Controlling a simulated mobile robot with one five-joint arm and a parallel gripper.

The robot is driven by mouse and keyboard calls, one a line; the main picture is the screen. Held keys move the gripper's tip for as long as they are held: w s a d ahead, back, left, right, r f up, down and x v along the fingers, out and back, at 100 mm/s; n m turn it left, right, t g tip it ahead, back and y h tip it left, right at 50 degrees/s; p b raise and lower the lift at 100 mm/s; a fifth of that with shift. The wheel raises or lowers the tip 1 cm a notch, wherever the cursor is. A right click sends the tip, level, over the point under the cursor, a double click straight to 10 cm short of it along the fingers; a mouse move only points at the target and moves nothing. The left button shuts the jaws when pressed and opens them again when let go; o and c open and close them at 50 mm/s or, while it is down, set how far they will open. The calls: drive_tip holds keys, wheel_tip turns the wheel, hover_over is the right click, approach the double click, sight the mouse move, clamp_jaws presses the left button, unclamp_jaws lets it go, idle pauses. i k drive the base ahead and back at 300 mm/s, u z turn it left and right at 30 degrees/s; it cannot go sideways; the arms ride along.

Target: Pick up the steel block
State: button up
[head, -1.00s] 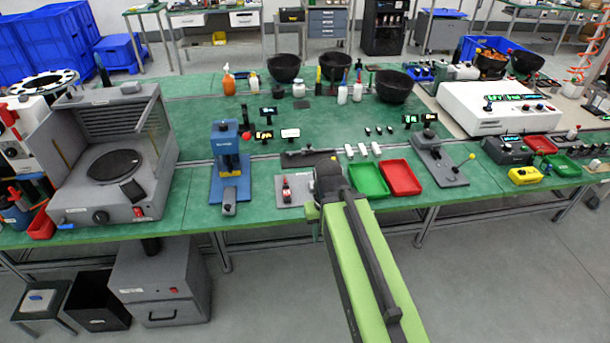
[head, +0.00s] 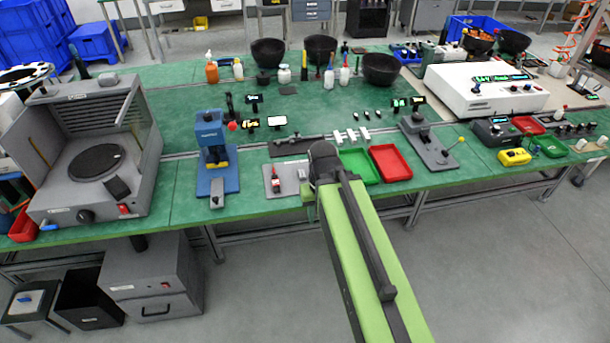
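I cannot tell for sure which piece is the steel block. Three small pale blocks stand in a row in the head view: a left one (head: 339,138), a middle one (head: 352,135) and a right one (head: 365,133), just behind the green and red trays. Several smaller dark pieces (head: 367,114) lie farther back. My green arm reaches from the bottom of the view to the bench's front edge. Its dark end (head: 323,160) is in front of the pale blocks and left of the green tray. The gripper fingers are hidden, so their state does not show.
A green tray (head: 359,166) and a red tray (head: 390,163) lie right of my arm's end. A grey plate with a red-handled part (head: 277,172) is left of it. A blue press (head: 213,150) and a grey lever stand (head: 430,145) flank these. The green bench (head: 300,110) has bare middle areas.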

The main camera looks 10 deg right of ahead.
sight(301, 173)
drive_tip(key=u, duration=1.25)
drive_tip(key=i, duration=0.5)
